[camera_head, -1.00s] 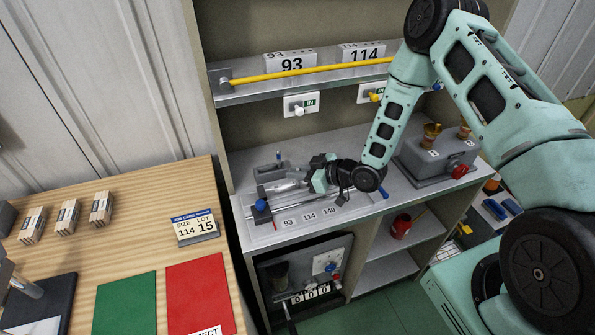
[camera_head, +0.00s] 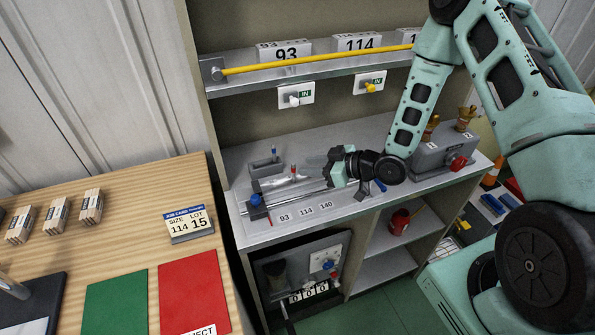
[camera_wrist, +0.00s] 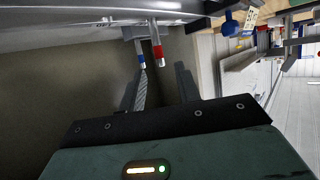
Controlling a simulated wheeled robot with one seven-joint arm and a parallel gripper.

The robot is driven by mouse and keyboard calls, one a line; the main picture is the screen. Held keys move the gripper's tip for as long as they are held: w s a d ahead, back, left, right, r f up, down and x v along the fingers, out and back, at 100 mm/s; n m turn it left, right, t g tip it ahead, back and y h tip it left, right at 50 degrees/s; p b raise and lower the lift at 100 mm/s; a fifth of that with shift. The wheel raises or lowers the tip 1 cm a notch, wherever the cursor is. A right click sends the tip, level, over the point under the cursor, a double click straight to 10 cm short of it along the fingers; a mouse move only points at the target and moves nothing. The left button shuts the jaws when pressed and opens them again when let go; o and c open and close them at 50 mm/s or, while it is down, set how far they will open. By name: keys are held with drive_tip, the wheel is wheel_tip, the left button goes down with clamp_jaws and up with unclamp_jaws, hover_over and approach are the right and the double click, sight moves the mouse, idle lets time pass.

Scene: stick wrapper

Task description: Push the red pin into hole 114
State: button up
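The red-banded pin (camera_head: 293,169) stands upright on the bench fixture, left of my gripper. It also shows in the wrist view (camera_wrist: 157,45), where the picture seems upside down. My gripper (camera_head: 327,162) points left over the fixture, fingers level, just right of the pin. In the wrist view the gripper fingers (camera_wrist: 158,85) are apart with nothing held between them; the red pin shows beyond them. A plate labelled 114 (camera_head: 306,211) lies between plates 93 and 140 on the bench front. I cannot tell which hole the red pin stands at or how deep it sits.
A blue-tipped pin (camera_head: 274,155) stands by a grey tray (camera_head: 266,168) behind. A blue knob (camera_head: 256,200) is at the fixture's left end. A yellow rod (camera_head: 320,60) runs along the shelf above. A grey box with a red knob (camera_head: 443,157) stands right.

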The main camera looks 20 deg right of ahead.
drive_tip(key=b+v, duration=0.2)
drive_tip(key=v, duration=0.4)
drive_tip(key=s+a+r+g+h, duration=0.55)
drive_tip(key=a+r, duration=0.25)
drive_tip(key=a, duration=0.2)
drive_tip(key=s+a+r+g+h, duration=0.1)
drive_tip(key=s+a+r+g, duration=0.1)
drive_tip(key=s, duration=0.8)
drive_tip(key=s+a+r+m+g+h, duration=0.1)
drive_tip(key=s+r, duration=0.4)
drive_tip(key=s, duration=0.5)
drive_tip(key=shift+s+a+r+g+h, duration=0.2)
drive_tip(key=shift+a+g+h, duration=0.35)
drive_tip(key=shift+a+h, duration=0.15)
wheel_tip(320, 180, down, 5)
drive_tip(key=b, duration=0.4)
drive_tip(key=shift+w+d+f+b, duration=0.1)
drive_tip(key=shift+b, duration=0.3)
